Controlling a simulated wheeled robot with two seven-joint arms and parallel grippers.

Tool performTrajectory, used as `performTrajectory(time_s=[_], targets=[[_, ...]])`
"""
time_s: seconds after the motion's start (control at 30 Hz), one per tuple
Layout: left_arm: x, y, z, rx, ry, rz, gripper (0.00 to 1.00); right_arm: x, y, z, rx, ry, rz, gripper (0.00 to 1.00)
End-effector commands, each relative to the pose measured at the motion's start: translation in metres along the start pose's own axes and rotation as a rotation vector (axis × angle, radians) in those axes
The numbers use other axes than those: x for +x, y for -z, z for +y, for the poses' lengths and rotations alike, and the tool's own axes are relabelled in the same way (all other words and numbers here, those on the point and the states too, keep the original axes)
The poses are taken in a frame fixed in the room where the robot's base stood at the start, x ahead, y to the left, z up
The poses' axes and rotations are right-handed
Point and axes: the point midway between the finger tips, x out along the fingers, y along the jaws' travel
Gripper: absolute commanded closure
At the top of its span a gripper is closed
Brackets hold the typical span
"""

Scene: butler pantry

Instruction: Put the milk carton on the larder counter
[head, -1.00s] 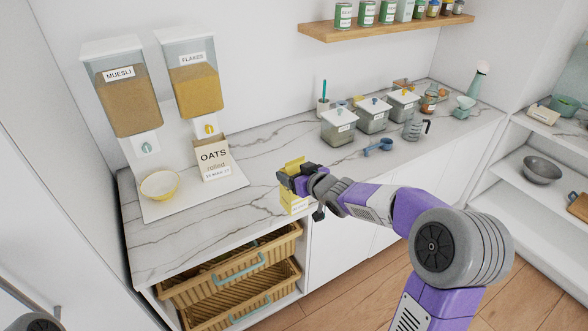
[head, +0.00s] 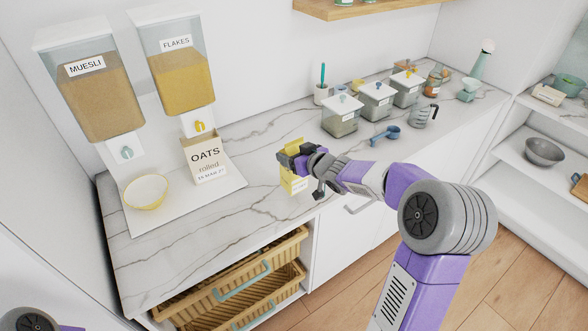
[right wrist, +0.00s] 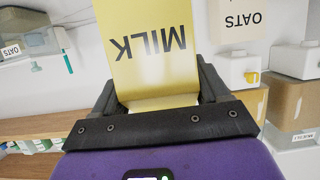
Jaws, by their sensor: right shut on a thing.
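The milk carton (head: 293,184) is yellow, and my right gripper (head: 290,158) is shut on its upper part. In the right wrist view the carton (right wrist: 150,50) shows upside-down MILK lettering between the two dark fingers (right wrist: 155,92). In the head view the carton looks about upright at the front edge of the marble larder counter (head: 255,205). I cannot tell whether its base touches the counter. The gripper and wrist hide part of it. My left gripper is out of view; only a bit of my left arm shows at bottom left.
An oats packet (head: 206,158) and a bowl (head: 146,192) stand on a white board at the left, below the muesli (head: 100,98) and flakes dispensers. Lidded canisters (head: 341,115) and a blue scoop (head: 385,135) lie behind and right. Wicker drawers (head: 240,275) sit below. Marble around the carton is clear.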

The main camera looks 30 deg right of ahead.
Motion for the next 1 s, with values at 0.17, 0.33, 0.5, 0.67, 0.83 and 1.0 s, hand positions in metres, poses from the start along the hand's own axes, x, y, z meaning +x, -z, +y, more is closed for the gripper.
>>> performTrajectory(time_s=[0.17,0.33,0.5,0.67,0.83,1.0], targets=[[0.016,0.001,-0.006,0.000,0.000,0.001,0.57,0.010,-0.026,-0.001,0.001,0.003,0.003,1.00],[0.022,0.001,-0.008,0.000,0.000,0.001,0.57,0.016,-0.042,-0.001,-0.001,0.002,0.005,1.00],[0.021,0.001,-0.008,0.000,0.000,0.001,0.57,0.016,-0.042,-0.001,-0.001,0.001,0.006,1.00],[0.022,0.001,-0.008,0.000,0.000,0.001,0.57,0.016,-0.043,-0.001,-0.001,0.001,0.006,1.00],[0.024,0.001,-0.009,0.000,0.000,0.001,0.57,0.018,-0.048,-0.001,0.001,0.001,0.000,0.18],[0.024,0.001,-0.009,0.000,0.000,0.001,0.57,0.017,-0.048,-0.001,0.000,0.001,0.000,0.00]])
